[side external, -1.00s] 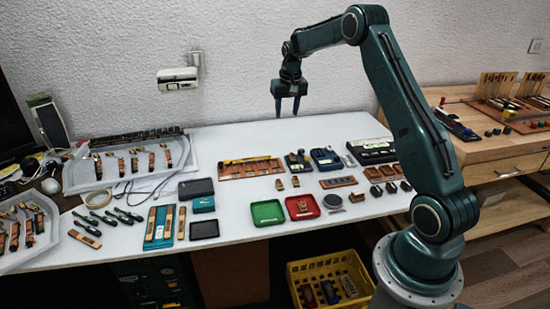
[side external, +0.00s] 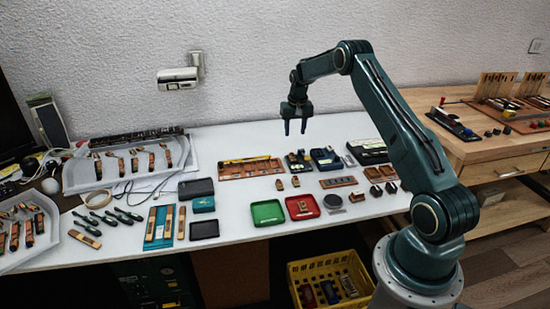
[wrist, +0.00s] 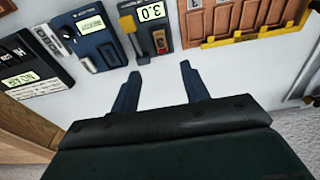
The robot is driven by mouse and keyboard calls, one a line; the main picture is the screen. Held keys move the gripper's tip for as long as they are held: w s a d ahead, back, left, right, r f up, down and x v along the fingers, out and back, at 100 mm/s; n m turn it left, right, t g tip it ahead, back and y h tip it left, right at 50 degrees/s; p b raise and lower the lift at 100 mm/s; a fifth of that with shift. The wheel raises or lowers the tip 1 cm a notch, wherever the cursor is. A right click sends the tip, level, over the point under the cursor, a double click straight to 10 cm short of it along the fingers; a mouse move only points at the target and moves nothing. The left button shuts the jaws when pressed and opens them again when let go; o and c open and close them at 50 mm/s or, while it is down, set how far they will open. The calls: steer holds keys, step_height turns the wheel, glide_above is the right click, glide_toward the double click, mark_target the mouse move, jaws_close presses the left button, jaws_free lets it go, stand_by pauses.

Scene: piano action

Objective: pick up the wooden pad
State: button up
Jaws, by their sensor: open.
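My gripper (side external: 295,127) is open and empty, in the air above the back of the white table, fingers pointing down. Its two fingers also show in the wrist view (wrist: 159,78). Several small wooden pieces are in sight and I cannot tell for sure which is the wooden pad. A small brown wooden piece (wrist: 160,41) lies on a dark scale with a lit display (wrist: 152,12), ahead of the fingers in the wrist view. Two small wooden blocks (side external: 280,184) lie on the table in front of the gripper. Another wooden piece (side external: 303,206) sits in the red tray (side external: 293,214).
A blue device (side external: 324,159) and a black device (side external: 367,151) stand right of the scale. A wooden tool rack (side external: 250,168) lies to its left. The green tray (side external: 267,213) is near the front edge. A yellow crate (side external: 330,280) stands below the table.

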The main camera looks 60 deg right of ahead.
glide_above(293, 155)
step_height(293, 155, down, 6)
steer(key=shift+s+a+r, duration=0.1)
steer(key=shift+s+r, duration=0.05)
steer(key=shift+w+f, duration=0.2)
steer(key=shift+f, duration=2.4)
jaws_close()
